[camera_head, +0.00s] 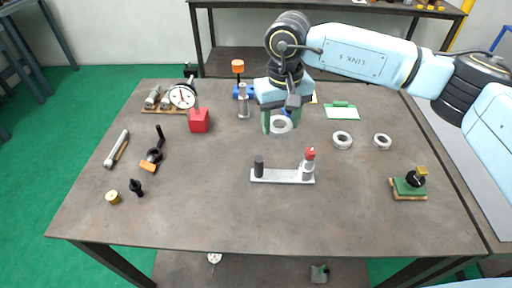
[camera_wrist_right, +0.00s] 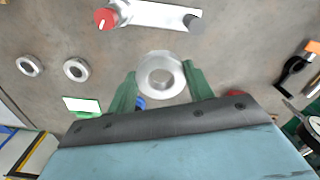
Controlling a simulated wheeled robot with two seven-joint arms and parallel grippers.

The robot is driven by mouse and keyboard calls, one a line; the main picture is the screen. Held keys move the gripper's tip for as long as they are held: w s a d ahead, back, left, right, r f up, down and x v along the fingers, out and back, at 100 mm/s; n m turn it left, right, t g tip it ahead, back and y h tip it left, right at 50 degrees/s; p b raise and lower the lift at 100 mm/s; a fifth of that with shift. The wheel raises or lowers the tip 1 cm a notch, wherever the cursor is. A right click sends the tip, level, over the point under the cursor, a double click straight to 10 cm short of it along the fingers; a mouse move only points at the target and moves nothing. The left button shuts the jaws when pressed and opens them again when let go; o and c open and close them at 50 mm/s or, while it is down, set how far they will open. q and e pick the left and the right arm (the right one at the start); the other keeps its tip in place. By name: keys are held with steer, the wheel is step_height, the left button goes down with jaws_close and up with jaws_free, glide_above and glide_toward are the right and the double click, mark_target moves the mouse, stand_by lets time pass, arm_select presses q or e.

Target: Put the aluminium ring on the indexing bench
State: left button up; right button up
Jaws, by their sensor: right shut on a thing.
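My right gripper (camera_head: 280,121) is shut on a pale grey metal ring (camera_head: 281,131), held between its green fingers above the table. The ring also shows in the right wrist view (camera_wrist_right: 162,55), between the fingertips (camera_wrist_right: 160,72). A flat grey base (camera_head: 282,176) with a black post at its left end and a red-capped post at its right end sits in front of the ring; it looks like the indexing bench. It also shows in the wrist view (camera_wrist_right: 150,14). Two similar rings, a nearer one (camera_head: 342,147) and a farther-right one (camera_head: 382,147), lie on the table. My left gripper is out of view.
A red block (camera_head: 199,122), a dial gauge (camera_head: 182,96) and an orange-topped stand (camera_head: 243,104) stand at the back left. A green clipboard (camera_head: 343,105) lies behind the loose rings. A green block with a black knob (camera_head: 409,187) sits at right. The table's front is clear.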

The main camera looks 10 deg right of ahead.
step_height(320, 180, down, 2)
steer(key=w+a+b, duration=0.2)
steer(key=w, duration=0.1)
glide_above(265, 157)
step_height(265, 157, down, 5)
steer(key=shift+d+r, duration=0.1)
steer(key=shift+r, duration=0.1)
steer(key=shift+f, duration=0.55)
step_height(265, 157, down, 4)
steer(key=shift+r, duration=0.25)
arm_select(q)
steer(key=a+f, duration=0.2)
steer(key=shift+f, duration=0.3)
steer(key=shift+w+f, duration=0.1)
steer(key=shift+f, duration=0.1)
arm_select(e)
steer(key=shift+f, duration=0.15)
steer(key=o, duration=0.9)
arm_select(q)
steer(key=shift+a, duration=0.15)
arm_select(e)
steer(key=shift+o, duration=0.5)
